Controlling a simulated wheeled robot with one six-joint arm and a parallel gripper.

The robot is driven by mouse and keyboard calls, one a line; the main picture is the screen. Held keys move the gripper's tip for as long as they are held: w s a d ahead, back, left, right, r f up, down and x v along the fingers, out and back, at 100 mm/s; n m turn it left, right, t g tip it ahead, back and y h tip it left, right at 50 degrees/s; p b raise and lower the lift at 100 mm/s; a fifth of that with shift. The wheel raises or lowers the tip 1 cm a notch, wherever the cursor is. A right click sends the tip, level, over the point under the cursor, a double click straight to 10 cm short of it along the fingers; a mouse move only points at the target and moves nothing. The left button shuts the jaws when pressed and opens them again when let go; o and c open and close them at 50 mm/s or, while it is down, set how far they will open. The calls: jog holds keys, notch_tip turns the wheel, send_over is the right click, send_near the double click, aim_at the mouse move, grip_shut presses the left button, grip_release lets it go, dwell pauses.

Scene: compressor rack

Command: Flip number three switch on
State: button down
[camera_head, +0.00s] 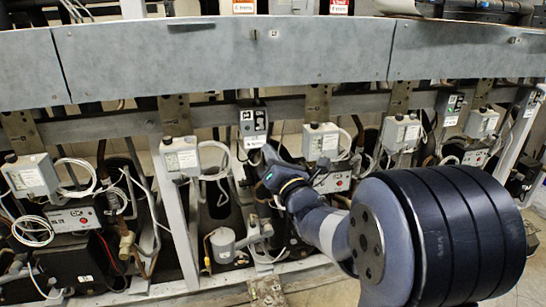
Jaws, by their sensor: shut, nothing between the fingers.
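A dark switch box (253,122) with a white label below it is mounted on the rack's rail near the middle of the view. A second dark box (451,107) of the same kind sits farther right. I cannot read a number three on either, nor tell their switch positions. My gripper (268,154) is shut and empty, just below and slightly right of the middle box. Whether it touches the box or label cannot be told. My wrist and arm hide part of the rack behind them.
Pale grey control boxes (180,156) with looped white cables hang along the rail, including one (321,142) close right of my gripper. A long grey metal panel (220,52) spans above. Upright posts, pipes and compressors crowd the space below. Bare floor shows at the bottom.

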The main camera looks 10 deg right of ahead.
aim_at(261, 125)
jog(key=shift+x, duration=3.2)
